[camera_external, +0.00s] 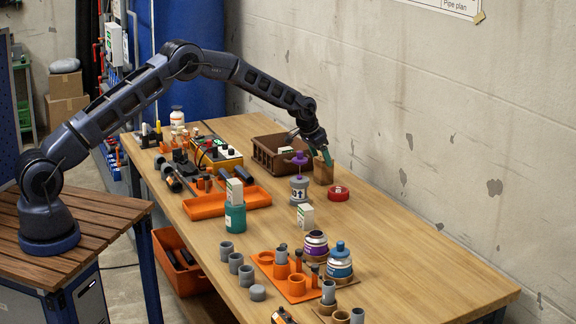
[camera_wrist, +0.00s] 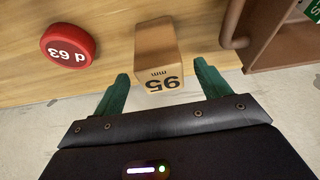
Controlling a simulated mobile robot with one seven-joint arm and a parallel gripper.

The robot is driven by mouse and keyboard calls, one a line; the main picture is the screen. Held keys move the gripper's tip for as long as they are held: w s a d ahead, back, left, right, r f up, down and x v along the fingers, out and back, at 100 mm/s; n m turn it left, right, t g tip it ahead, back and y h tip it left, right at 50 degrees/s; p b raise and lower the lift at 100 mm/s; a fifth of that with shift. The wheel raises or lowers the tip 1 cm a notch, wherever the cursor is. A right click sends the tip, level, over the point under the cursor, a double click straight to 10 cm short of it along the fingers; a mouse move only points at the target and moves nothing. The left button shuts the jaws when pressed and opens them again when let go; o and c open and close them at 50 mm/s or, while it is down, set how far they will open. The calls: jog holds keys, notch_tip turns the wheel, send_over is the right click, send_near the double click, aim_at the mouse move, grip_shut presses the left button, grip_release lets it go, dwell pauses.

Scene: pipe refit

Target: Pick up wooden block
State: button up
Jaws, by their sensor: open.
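The wooden block (camera_wrist: 157,60) stands on the table between the fingers of my gripper (camera_wrist: 160,90) in the wrist view. It is light brown and carries a "95 mm" mark on the face toward me. The green fingers are open, one on each side of the block, with a gap showing on both sides. In the external view the block (camera_external: 322,173) stands near the back edge of the table, by the wall. My gripper (camera_external: 324,158) comes down over it from above and partly hides it.
A red round tape or cap (camera_wrist: 68,45) marked "d 63" lies to the left of the block in the wrist view. A brown crate (camera_wrist: 285,35) stands close on the right. The wall is just behind.

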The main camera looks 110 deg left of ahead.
aim_at(324, 166)
jog(key=x, duration=0.5)
jog(key=shift+s+d, duration=0.1)
jog(key=shift+c, duration=0.3)
jog(key=c, duration=1.1)
